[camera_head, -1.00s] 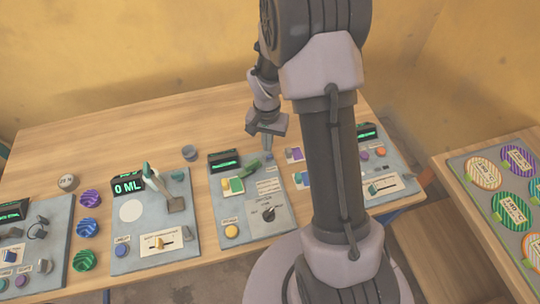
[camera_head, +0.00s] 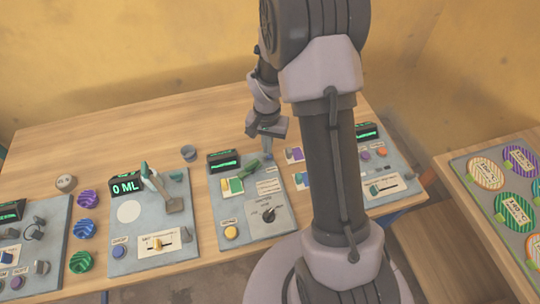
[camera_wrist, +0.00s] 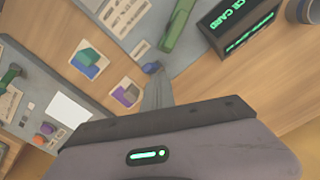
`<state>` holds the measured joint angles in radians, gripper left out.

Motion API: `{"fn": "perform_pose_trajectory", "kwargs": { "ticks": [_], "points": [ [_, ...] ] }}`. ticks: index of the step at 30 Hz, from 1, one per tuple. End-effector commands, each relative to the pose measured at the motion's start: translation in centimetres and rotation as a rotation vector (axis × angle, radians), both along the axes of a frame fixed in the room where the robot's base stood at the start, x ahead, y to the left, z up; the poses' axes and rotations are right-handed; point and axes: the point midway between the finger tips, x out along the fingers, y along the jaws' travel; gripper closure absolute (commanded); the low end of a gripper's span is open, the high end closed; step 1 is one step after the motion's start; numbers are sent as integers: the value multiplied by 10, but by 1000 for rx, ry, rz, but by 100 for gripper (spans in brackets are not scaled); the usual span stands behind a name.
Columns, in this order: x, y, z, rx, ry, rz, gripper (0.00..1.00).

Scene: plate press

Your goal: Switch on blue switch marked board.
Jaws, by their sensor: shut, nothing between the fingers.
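My gripper (camera_head: 267,152) is shut and empty, pointing down at the right edge of the middle panel (camera_head: 262,228). I cannot tell which switch is marked board.
A side table (camera_head: 480,240) holds striped round plates.

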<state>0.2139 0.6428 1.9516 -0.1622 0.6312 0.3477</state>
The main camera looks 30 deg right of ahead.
Motion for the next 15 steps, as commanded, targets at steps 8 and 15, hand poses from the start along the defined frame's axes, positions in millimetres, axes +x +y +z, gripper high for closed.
{"fn": "perform_pose_trajectory", "kwargs": {
  "ticks": [8,15],
  "points": [
    [-1,0,12,1,4,-1,100],
    [-1,0,41,1,3,0,100]
  ]
}}
